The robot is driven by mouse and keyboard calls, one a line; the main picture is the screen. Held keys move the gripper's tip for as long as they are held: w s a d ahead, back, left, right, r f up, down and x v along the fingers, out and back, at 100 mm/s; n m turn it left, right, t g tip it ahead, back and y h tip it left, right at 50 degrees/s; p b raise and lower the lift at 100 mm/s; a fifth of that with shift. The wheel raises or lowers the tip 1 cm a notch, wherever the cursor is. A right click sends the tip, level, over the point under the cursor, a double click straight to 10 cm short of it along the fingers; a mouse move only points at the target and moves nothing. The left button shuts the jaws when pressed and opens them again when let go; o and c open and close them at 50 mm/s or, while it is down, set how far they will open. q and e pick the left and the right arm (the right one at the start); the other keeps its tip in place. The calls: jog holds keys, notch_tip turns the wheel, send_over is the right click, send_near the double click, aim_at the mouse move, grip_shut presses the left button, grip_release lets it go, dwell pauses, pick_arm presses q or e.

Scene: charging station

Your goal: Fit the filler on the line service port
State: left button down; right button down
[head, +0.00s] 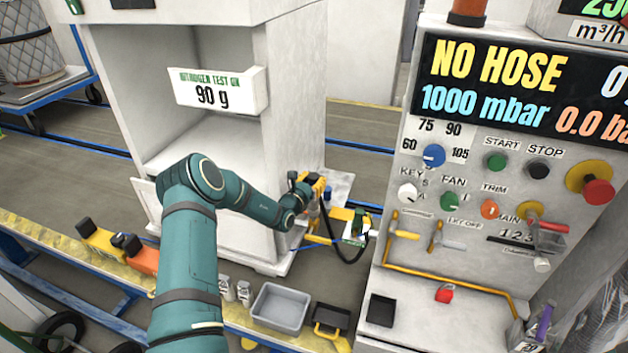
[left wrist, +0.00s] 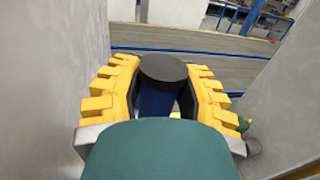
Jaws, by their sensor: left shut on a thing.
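My left gripper (head: 318,188) reaches out beside the white cabinet, with its yellow fingers around a thing with a blue body and a round black top, which seems to be the filler (left wrist: 162,72). In the left wrist view the yellow fingers (left wrist: 160,100) close on it from both sides. In the head view only a little blue shows at the fingers. A black hose (head: 340,250) hangs in a loop close by. A yellow fitting (head: 345,215) stands just right of the gripper; I cannot tell whether it is the service port or whether the filler touches it. My right gripper is out of view.
The control panel (head: 470,180) with "NO HOSE" on its display stands at the right. The white cabinet (head: 290,120) bears a "90 g" readout (head: 215,92).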

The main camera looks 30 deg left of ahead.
pick_arm(q)
jog(key=shift+f, duration=0.2)
jog(key=c, duration=0.6)
grip_release()
jog(key=shift+o, duration=0.2)
jog(key=s, duration=1.2)
jog(key=shift+d, duration=0.25)
